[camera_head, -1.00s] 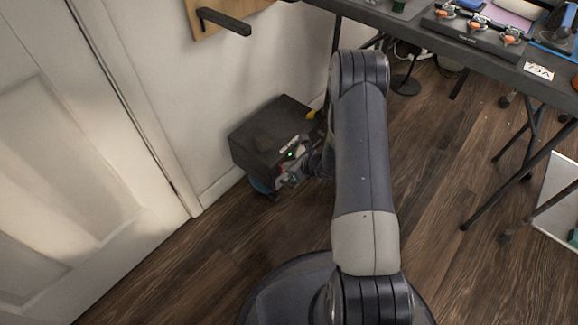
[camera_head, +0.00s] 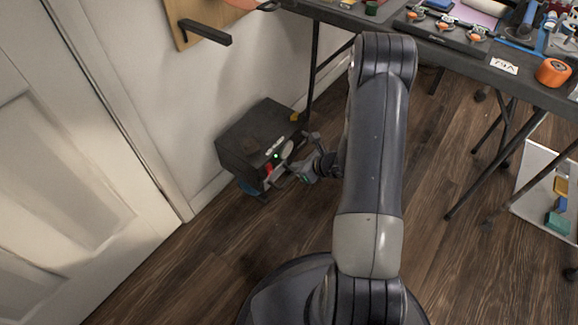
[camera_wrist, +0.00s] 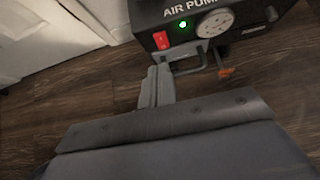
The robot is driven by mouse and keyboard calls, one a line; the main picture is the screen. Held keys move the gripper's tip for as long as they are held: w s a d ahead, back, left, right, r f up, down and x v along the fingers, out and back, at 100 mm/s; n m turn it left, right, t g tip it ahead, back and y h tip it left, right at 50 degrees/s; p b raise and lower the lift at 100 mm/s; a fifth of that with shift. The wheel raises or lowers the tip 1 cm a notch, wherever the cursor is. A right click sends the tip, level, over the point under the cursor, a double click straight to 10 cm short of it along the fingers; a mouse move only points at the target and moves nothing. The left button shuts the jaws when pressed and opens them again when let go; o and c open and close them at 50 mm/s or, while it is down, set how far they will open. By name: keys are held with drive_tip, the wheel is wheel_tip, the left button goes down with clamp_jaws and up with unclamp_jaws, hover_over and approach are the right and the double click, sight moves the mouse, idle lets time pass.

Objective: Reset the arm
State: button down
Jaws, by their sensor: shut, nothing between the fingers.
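My arm reaches down the middle of the head view. My gripper (camera_head: 280,179) is low at the front of a dark box-shaped air pump (camera_head: 257,130). In the wrist view my gripper (camera_wrist: 157,72) has its two grey fingers together with nothing between them. The air pump (camera_wrist: 262,42) fills the upper right there, with a red switch (camera_wrist: 161,40), a lit green light (camera_wrist: 183,24), a round pale dial (camera_wrist: 215,22) and a front handle (camera_wrist: 187,66). The fingertips appear close to the handle; I cannot tell whether they touch it.
A white door (camera_head: 80,190) and wall stand left. Wooden floor (camera_head: 470,260) is clear at lower right.

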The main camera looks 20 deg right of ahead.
drive_tip(key=shift+s+d+r, duration=0.25)
drive_tip(key=shift+s+r, duration=0.15)
drive_tip(key=shift+r, duration=0.2)
drive_tip(key=shift+f, duration=0.1)
